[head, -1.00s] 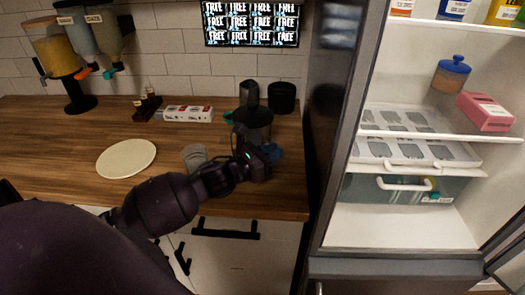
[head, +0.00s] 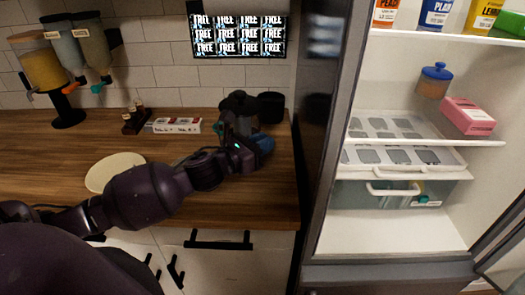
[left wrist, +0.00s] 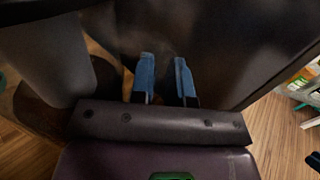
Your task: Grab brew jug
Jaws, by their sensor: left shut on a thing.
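The brew jug (head: 239,104), dark and partly see-through, stands near the right end of the wooden counter. My left gripper (head: 262,143) is at its near side and partly hides its lower part.
A black canister (head: 271,107) stands close behind the jug at right. The open fridge (head: 330,225) is just right of the counter. A cream plate (head: 112,170) and a small white-red box (head: 173,125) lie to the left. Food dispensers (head: 65,110) stand at the far left.

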